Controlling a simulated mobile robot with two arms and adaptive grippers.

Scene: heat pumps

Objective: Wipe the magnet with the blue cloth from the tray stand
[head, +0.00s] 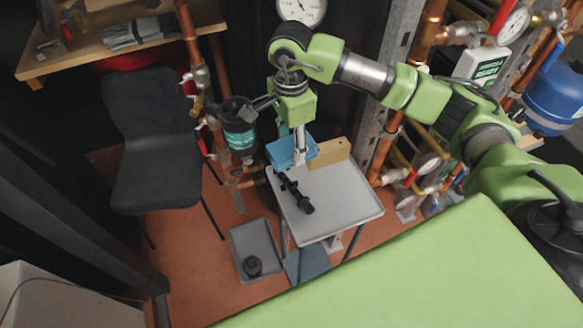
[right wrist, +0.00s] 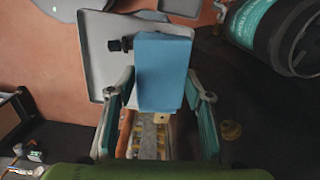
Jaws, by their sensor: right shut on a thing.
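My right gripper (head: 300,150) is shut on the blue cloth (head: 283,152), which it holds at the far left edge of the tray stand (head: 345,205). In the right wrist view the cloth (right wrist: 162,70) lies between the two fingers of the gripper (right wrist: 160,92) and covers part of the tray. A black rod-like part (head: 296,194), which looks like the magnet, lies on the tray just in front of the cloth. Its end shows beside the cloth in the right wrist view (right wrist: 120,44); I cannot tell whether they touch. My left gripper is out of view.
A wooden block (head: 330,153) stands at the tray's back edge. A black canister with a teal label (head: 238,128) hangs left of the stand. A lower grey tray (head: 243,237) holds a black cap (head: 252,266). A black chair (head: 155,130) stands left; copper pipes and gauges are right.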

